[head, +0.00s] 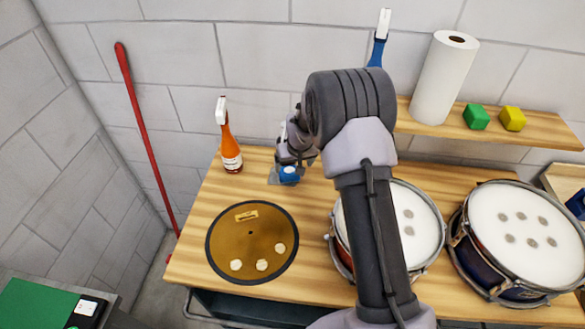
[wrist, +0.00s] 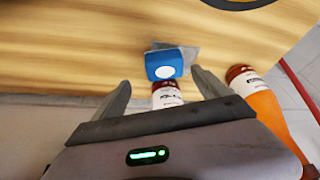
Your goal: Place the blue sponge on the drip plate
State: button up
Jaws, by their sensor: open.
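The blue sponge (head: 289,174) appears as a small blue block with a white round spot on its face. In the wrist view the blue sponge (wrist: 164,66) lies just beyond my fingertips, between their lines. A small grey plate (head: 273,179), seemingly the drip plate, shows at its left. In the wrist view this grey plate (wrist: 190,57) sticks out behind the sponge; the sponge overlaps it, but how fully it rests on it is hidden. My gripper (wrist: 163,88) is open, its fingers spread and apart from the sponge. In the head view my arm partly hides it.
An orange spray bottle (head: 231,150) stands at the left, near in the wrist view (wrist: 262,105). A red-topped bottle (wrist: 166,97) shows between my fingers. A gold disc (head: 252,268) and drums (head: 520,225) occupy the bench. A shelf (head: 545,130) holds a paper roll (head: 445,78).

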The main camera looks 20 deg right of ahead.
jog(key=s+a+r+m, duration=0.1)
jog(key=s+r, duration=0.3)
jog(key=r, duration=0.4)
jog(key=s+a+r, duration=0.1)
jog(key=s+r, duration=0.2)
jog(key=r, duration=0.6)
jog(key=s+a+r+m+t, duration=0.1)
jog(key=s+a+r+m, duration=0.15)
jog(key=s+r, duration=0.9)
jog(key=s+a+y, duration=0.2)
jog(key=s+a, duration=0.1)
jog(key=s, duration=1.6)
jog(key=shift+s+a+r+m, duration=0.15)
jog(key=shift+s+r+m, duration=0.15)
jog(key=shift+m, duration=0.15)
